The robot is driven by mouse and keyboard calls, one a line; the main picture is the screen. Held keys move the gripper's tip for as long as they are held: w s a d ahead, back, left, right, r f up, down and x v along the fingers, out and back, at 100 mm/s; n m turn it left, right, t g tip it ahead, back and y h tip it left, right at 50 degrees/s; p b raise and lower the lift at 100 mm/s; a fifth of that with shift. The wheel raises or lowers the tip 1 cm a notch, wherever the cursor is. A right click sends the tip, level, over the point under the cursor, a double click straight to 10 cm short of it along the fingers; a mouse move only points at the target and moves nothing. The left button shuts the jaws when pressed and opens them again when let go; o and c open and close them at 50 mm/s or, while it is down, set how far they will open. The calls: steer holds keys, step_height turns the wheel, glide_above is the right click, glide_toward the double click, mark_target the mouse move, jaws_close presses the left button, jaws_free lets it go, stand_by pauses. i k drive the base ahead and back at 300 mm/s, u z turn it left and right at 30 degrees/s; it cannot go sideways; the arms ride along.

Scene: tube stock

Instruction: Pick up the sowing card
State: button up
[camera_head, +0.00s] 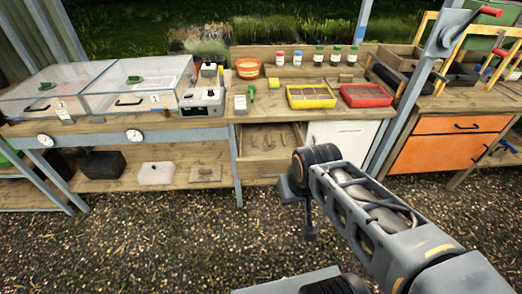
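A small pale upright rectangle (240,104) near the front of the wooden bench looks like the sowing card. It stands left of a green-handled item and right of a grey box; its markings are too small to read. My arm reaches in from the lower right. My gripper (309,235) appears to be the dark end hanging below the arm's wrist, over the gravel in front of the bench. It is well below and to the right of the card, apart from it. Its fingers are too small to read, and nothing is visibly held.
A yellow tray (311,104) and a red tray (366,103) stand right of the card. An orange pot (248,69) and several small bottles stand behind. Clear-lidded propagators (134,102) fill the left bench. An orange cabinet (447,153) stands right. The gravel in front is open.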

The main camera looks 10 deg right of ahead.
mark_target(63, 114)
steer(key=u, duration=1.85)
steer(key=i, duration=1.25)
steer(key=u, duration=0.25)
steer(key=i, duration=1.8)
steer(key=z, duration=0.75)
steer(key=i, duration=0.35)
steer(key=z, duration=0.15)
